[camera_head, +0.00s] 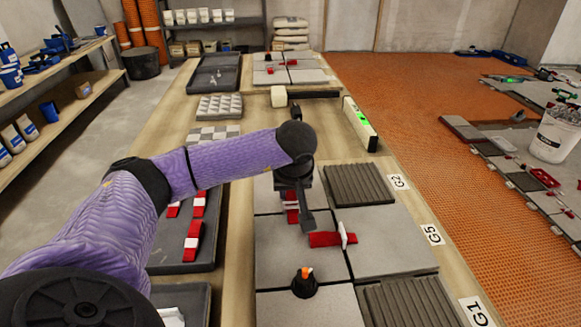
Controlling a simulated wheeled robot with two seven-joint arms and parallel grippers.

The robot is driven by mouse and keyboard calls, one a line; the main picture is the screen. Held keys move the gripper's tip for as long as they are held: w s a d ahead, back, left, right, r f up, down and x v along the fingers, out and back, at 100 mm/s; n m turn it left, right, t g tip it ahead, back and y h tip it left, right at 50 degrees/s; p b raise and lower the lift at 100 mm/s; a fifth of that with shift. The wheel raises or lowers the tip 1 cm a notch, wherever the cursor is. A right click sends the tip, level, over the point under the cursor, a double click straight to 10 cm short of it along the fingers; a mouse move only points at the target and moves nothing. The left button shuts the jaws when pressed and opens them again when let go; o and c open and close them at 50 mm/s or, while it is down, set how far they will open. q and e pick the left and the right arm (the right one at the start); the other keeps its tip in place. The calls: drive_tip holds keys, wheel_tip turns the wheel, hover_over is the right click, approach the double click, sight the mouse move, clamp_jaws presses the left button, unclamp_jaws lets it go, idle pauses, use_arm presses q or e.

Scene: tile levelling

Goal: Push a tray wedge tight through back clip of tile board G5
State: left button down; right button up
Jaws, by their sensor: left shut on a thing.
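A red wedge (325,239) lies across the seam between the two grey tiles of the board labelled G5 (433,235). Its right part passes through a white upright clip (344,234). My left gripper (308,227) is shut on the wedge's left, thick end, with its dark finger pointing down just left of the clip. How tightly the wedge sits cannot be told. A second red piece with a white band (292,212) shows just behind the finger, partly hidden by the gripper. My right gripper is out of view.
A dark tray (185,257) on the left holds several red-and-white wedges. Ribbed dark tiles lie by labels G2 (398,182) and G1 (475,311). A level (360,124) stands farther back.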

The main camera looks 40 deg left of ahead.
use_arm(q)
drive_tip(key=shift+r, duration=0.1)
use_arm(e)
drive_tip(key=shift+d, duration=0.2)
use_arm(q)
drive_tip(key=shift+c, duration=1.9)
unclamp_jaws()
drive_tip(key=shift+r, duration=0.1)
drive_tip(key=p+v, duration=0.4)
drive_tip(key=v, duration=0.5)
drive_tip(key=shift+s+d+r, duration=0.15)
drive_tip(key=shift+d+r, duration=0.1)
drive_tip(key=shift+r, duration=0.05)
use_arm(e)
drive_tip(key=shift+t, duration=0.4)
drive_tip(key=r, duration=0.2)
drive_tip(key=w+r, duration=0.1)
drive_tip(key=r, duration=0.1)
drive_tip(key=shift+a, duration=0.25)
